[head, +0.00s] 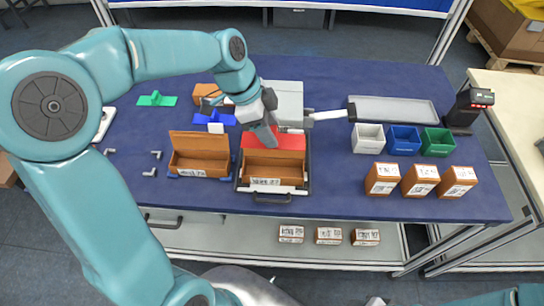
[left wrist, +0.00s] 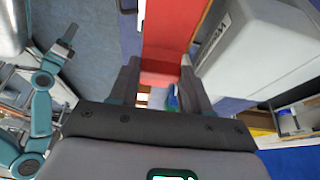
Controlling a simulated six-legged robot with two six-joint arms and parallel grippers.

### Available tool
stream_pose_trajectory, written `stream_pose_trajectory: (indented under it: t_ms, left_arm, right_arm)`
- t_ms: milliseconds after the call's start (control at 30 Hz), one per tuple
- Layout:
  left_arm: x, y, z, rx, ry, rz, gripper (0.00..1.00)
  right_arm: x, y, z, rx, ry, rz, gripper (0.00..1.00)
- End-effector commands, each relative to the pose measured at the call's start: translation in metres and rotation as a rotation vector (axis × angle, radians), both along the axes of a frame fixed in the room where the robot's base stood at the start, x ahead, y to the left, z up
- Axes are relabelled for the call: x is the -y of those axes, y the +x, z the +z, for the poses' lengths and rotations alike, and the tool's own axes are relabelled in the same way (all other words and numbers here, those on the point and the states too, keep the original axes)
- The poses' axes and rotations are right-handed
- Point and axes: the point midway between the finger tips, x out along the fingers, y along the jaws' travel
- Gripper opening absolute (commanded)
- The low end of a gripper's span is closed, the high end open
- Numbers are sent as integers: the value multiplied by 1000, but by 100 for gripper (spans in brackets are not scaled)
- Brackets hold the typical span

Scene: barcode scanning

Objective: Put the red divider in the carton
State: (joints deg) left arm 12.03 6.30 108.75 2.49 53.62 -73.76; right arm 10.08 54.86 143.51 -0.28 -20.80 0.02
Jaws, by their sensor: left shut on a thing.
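My left gripper (head: 274,142) is shut on the red divider (head: 290,141). In the left wrist view the divider (left wrist: 165,62) shows as a red strip between the two fingers. In the head view the divider is at the back edge of an open brown carton (head: 272,188), which sits in a dark handled frame. I cannot tell whether divider and carton touch. A second open carton (head: 198,172) stands to the left. My right arm shows in the left wrist view; its gripper (left wrist: 68,36) is too small to read.
A green divider (head: 157,99) and a blue divider (head: 214,117) lie on the blue table. A grey box (head: 284,97) is behind the gripper. White, blue and green bins (head: 404,140), several labelled boxes (head: 420,180) and a scanner (head: 468,106) are on the right.

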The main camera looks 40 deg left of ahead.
Motion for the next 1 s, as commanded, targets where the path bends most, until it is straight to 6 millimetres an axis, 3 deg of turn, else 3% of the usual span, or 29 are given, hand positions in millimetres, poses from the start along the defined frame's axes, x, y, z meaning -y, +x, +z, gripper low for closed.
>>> stream_pose_trajectory:
  t_ms: [100, 200, 367, 600, 1000]
  left_arm:
    - [1, 0, -32, -5, -2, 0, 19]
    - [1, 1, -52, -3, -1, 0, 19]
    - [2, 3, -67, 0, 0, -1, 19]
    - [3, 3, -102, -2, -1, -1, 19]
    - [3, 3, -111, 2, 0, -1, 19]
  right_arm:
    - [0, 0, 3, 0, 0, 0, 43]
    - [0, 0, 4, 0, 0, 0, 43]
    - [0, 0, 5, 0, 0, 0, 43]
    - [0, 0, 8, 0, 0, 0, 43]
    - [0, 0, 4, 0, 0, 0, 43]
